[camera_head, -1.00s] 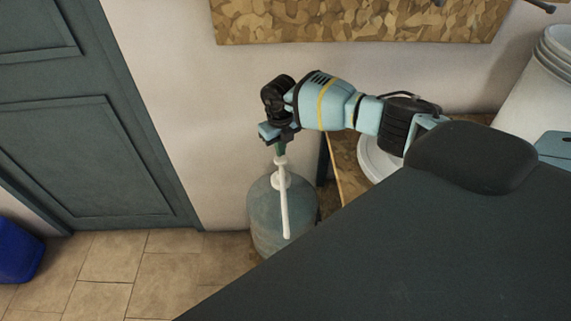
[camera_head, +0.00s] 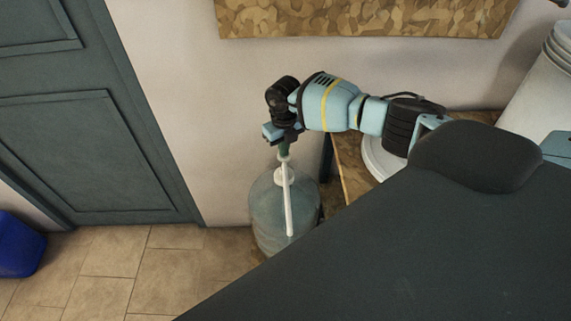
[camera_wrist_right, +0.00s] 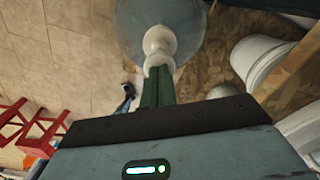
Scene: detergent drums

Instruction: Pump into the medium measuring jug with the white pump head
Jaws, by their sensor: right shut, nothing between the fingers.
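A translucent bluish drum (camera_head: 268,215) stands on the floor against the wall, with a white pump head (camera_head: 288,200) on top whose long spout points toward the camera. My right gripper (camera_head: 284,150) is directly above the pump head, fingers pointing down, shut and empty. In the right wrist view the shut green fingers (camera_wrist_right: 157,84) end at the top of the white pump head (camera_wrist_right: 160,42); they look to be touching it. The drum (camera_wrist_right: 183,22) shows behind it. No measuring jug can be made out. My left gripper is not in view.
A wooden table (camera_head: 352,176) with a white round lid or tub (camera_head: 378,158) stands right of the drum. White buckets (camera_head: 540,85) are at the far right. A blue bin (camera_head: 18,245) is at the lower left, by a dark door (camera_head: 85,130). Tiled floor left of the drum is clear.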

